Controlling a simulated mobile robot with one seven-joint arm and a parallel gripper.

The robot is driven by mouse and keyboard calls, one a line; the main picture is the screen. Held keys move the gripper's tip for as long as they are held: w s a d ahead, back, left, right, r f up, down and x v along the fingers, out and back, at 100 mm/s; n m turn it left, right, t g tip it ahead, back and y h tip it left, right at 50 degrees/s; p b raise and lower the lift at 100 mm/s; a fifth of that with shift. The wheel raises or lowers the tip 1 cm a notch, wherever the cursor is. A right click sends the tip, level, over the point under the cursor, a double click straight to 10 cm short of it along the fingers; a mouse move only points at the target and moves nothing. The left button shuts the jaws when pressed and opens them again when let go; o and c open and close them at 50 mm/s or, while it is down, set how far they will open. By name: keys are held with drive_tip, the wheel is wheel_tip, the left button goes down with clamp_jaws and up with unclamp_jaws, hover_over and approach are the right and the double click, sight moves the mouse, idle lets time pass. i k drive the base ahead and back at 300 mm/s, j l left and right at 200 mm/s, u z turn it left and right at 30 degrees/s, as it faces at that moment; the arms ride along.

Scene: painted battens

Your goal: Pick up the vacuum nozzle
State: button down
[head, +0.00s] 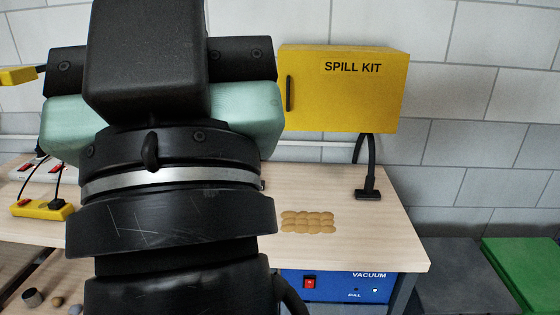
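The vacuum nozzle (368,194) is a small flat black head resting on the right part of the wooden workbench (385,235). Its black hose (371,155) rises from it toward the yellow cabinet. My gripper (150,70) fills the left and centre of the head view, seen from behind as a large black and teal body. It is well to the left of the nozzle in the picture. Its fingertips are hidden, so its opening and anything between the fingers cannot be seen.
A yellow SPILL KIT cabinet (343,90) is above the bench's back edge. Several tan oval pieces (307,222) lie left of the nozzle. A blue vacuum unit (336,286) sits under the bench. Power strips (42,209) lie at left; a green box (525,270) stands at right.

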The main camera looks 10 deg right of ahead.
sight(369, 192)
drive_tip(key=i+z, duration=0.1)
drive_tip(key=z, duration=0.3)
drive_tip(key=i+z, duration=0.15)
drive_tip(key=z, duration=0.25)
drive_tip(key=i+j+z, duration=0.15)
drive_tip(key=i, duration=0.3)
drive_tip(key=i+j+z, duration=0.15)
drive_tip(key=i+j, duration=0.15)
drive_tip(key=i, duration=0.15)
drive_tip(key=i+j+z, duration=0.2)
drive_tip(key=i, duration=0.2)
drive_tip(key=i+j, duration=0.1)
drive_tip(key=i, duration=0.4)
